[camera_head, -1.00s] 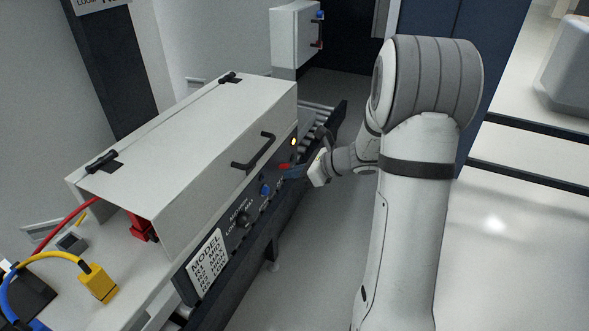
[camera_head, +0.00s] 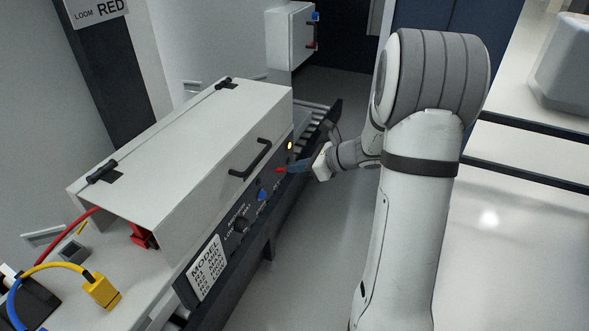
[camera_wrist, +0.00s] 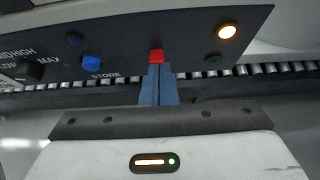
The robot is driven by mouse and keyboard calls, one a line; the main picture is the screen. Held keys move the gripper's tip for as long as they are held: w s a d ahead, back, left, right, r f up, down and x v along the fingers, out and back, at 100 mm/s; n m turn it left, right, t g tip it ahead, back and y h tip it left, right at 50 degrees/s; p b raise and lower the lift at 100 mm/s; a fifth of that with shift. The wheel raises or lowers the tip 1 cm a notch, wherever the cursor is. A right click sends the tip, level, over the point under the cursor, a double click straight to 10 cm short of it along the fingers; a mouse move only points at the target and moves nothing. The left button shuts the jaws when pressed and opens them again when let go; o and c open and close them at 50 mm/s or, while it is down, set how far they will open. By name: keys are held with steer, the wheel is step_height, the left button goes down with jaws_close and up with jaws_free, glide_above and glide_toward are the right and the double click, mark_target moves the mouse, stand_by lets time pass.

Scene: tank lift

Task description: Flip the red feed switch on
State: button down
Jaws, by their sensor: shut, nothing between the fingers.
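The red feed switch (camera_wrist: 156,56) is a small red lever on the dark control panel (camera_wrist: 110,30) in the wrist view. It also shows in the head view (camera_head: 280,170). My gripper (camera_wrist: 157,70) is shut, with its blue fingers together and nothing between them. Its tips are right at the lower end of the red switch and seem to touch or nearly touch it. In the head view my gripper (camera_head: 287,169) comes to the switch from the right. The switch's exact tilt cannot be told.
An amber lamp (camera_wrist: 227,31) glows to the right of the switch. A blue button (camera_wrist: 92,62) and a black dial (camera_wrist: 30,70) are to the left. A white hood with a black handle (camera_head: 250,158) stands above the panel. Rollers (camera_head: 318,112) run behind.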

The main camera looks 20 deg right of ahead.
steer(key=r+p+v, duration=0.1)
steer(key=p+v, duration=0.2)
steer(key=v, duration=0.4)
steer(key=shift+a, duration=0.2)
steer(key=shift+s+r, duration=0.1)
steer(key=shift+s, duration=0.05)
steer(key=s+a+r+n+g+h, duration=0.3)
steer(key=s+a+r+n+g, duration=0.15)
steer(key=s+a+n, duration=0.65)
steer(key=s+d+r+n+h, duration=0.2)
steer(key=s+n+h, duration=0.4)
steer(key=s+n, duration=0.7)
steer(key=shift+d+r+n, duration=0.25)
steer(key=shift+r+n, duration=0.15)
steer(key=shift+n, duration=0.4)
